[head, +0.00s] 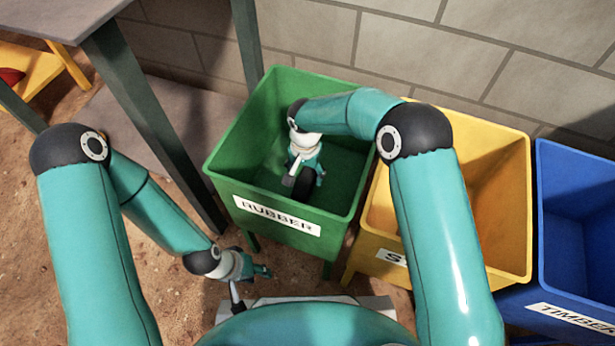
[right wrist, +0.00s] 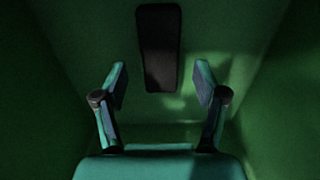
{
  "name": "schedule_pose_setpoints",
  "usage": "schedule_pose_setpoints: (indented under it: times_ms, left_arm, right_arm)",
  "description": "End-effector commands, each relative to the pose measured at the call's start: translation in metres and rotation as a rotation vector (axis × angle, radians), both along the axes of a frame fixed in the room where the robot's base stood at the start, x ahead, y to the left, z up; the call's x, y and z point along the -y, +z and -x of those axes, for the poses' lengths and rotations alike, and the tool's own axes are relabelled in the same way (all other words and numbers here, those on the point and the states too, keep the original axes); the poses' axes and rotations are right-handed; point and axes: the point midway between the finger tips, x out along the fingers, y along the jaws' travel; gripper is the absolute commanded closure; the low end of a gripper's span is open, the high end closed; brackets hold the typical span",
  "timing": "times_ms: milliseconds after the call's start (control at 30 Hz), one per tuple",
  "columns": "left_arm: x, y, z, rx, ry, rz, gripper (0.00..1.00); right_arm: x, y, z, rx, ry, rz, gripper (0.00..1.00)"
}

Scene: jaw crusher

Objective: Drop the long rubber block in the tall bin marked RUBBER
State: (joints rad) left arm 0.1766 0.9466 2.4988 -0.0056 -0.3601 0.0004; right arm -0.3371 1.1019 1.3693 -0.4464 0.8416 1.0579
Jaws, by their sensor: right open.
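The green bin marked RUBBER (head: 276,215) stands in the middle of the head view. My right gripper (head: 308,180) is inside it, pointing down. In the right wrist view, my right gripper (right wrist: 161,78) is open, with its two fingers wide apart. The long black rubber block (right wrist: 160,48) shows past the fingertips, with a gap on each side, inside the green walls. I cannot tell whether it rests on the bin floor. In the head view, a dark patch by the gripper may be the block. My left gripper (head: 262,271) is low, outside the bin; its jaws are too small to read.
A yellow bin (head: 505,215) stands right of the green one, its label partly hidden by my right arm. A blue bin marked TIMBER (head: 585,225) is further right. A table with dark legs (head: 150,115) stands at the left. A block wall (head: 420,50) runs behind.

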Motion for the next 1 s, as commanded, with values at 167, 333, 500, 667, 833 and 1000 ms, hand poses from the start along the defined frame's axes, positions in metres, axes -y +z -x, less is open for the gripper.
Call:
schedule_pose_setpoints:
  times_ms: [167,333,500,667,833,1000]
  left_arm:
    - [0.000,0.019,0.000,0.000,0.000,0.000,0.60]
    - [0.000,0.028,0.000,0.000,0.000,0.000,0.60]
    - [0.000,0.031,0.000,0.000,0.000,0.000,0.60]
    - [0.000,0.031,0.000,0.000,0.000,0.000,0.60]
    - [0.000,0.031,0.000,0.000,0.000,0.000,0.60]
    - [0.000,0.031,0.000,0.000,0.000,0.000,0.60]
  right_arm:
    - [0.000,0.044,0.000,0.003,0.000,-0.001,0.29]
    - [0.000,0.070,0.000,0.001,0.000,-0.001,0.29]
    - [0.000,0.081,0.000,0.001,0.000,0.000,0.29]
    - [0.000,0.082,0.000,0.000,0.000,0.000,0.29]
    - [0.000,0.082,0.000,0.000,0.000,0.000,0.29]
    - [0.000,0.082,0.000,0.000,0.000,0.000,0.29]
